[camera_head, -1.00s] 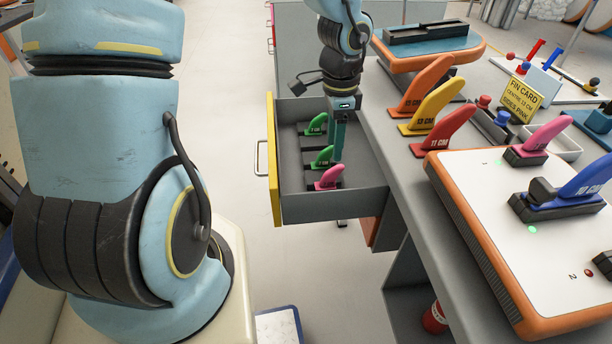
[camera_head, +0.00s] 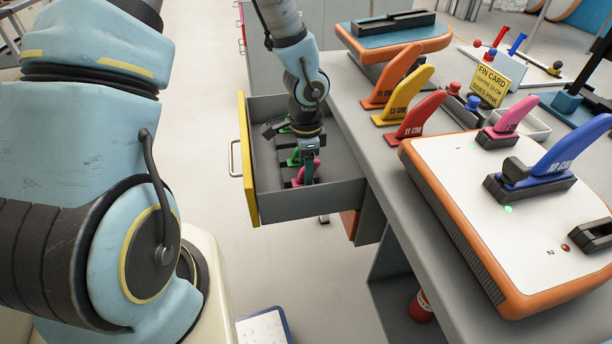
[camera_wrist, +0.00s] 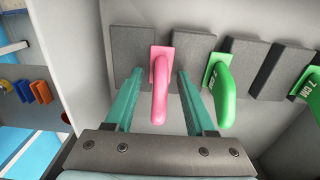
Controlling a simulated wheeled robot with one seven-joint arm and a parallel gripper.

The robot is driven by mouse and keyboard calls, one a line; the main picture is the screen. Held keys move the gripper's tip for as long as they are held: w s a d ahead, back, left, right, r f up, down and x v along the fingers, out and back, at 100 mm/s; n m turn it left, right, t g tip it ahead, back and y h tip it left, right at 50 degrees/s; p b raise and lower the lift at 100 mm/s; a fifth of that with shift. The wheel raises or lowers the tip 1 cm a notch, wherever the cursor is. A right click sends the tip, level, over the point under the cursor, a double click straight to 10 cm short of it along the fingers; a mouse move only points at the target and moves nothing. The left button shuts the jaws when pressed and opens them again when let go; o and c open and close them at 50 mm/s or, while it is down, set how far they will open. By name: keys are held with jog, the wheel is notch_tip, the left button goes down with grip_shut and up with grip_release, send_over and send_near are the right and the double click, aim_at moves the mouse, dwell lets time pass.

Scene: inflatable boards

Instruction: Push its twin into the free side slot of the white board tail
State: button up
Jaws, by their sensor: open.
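My gripper (camera_head: 307,176) is down in the open drawer with its two teal fingers apart. In the wrist view its fingers (camera_wrist: 160,80) stand on either side of a pink fin (camera_wrist: 159,98), with gaps visible at both sides. The same pink fin shows in the head view (camera_head: 298,175), partly hidden by the gripper. The white board tail (camera_head: 445,165) lies on the bench. Another pink fin (camera_head: 511,118) stands in its side slot marked 1, and a blue fin (camera_head: 572,150) stands in the middle. The slot box by mark 2 (camera_head: 592,236) holds no visible fin and is cut off at the picture's edge.
The grey drawer (camera_head: 330,195) has green fins (camera_wrist: 222,85) beside the pink one; its walls are close to my gripper. Orange, yellow and red fins (camera_head: 416,115) stand along the bench edge. A yellow fin card (camera_head: 491,82) stands behind the board.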

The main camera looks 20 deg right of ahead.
jog(key=shift+f, duration=0.1)
grip_shut()
dwell(0.4)
